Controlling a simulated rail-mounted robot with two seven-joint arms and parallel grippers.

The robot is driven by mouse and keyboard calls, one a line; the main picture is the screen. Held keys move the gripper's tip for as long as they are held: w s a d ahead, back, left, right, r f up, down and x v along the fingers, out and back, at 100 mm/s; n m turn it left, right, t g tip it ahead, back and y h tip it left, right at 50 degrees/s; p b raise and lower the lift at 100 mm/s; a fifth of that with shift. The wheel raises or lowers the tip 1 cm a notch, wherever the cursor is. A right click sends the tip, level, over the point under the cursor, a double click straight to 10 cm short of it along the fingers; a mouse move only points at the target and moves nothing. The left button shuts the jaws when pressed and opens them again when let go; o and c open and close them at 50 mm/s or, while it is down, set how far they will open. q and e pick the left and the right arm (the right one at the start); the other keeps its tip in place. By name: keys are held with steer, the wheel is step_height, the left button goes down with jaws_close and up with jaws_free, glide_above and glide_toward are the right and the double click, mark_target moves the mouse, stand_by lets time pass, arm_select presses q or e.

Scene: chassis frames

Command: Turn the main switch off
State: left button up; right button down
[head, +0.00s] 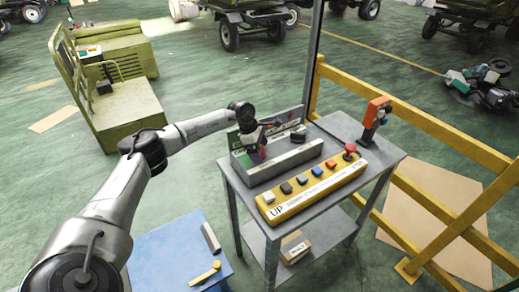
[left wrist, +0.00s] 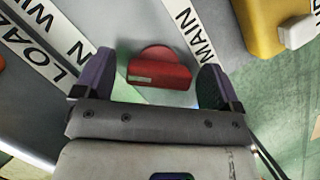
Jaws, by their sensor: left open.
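In the left wrist view a red rotary knob (left wrist: 160,78) with a rounded top sits on a grey panel (left wrist: 130,22). A white label reading MAIN (left wrist: 198,35) is beside it. My left gripper (left wrist: 157,70) is open, its purple-sided fingers on either side of the knob. I cannot tell whether they touch it. In the head view my left gripper (head: 257,145) is over the left end of the grey switch box (head: 290,162) and mostly hides the knob. My right gripper is not in view.
A yellow button box (head: 312,188) marked UP lies in front of the switch box on the grey table (head: 352,195). An orange tool (head: 377,108) stands at the table's right. A yellow railing (head: 430,120) runs behind. A blue surface (head: 165,255) is at lower left.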

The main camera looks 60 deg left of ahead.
arm_select(q)
steer(key=c, duration=0.9)
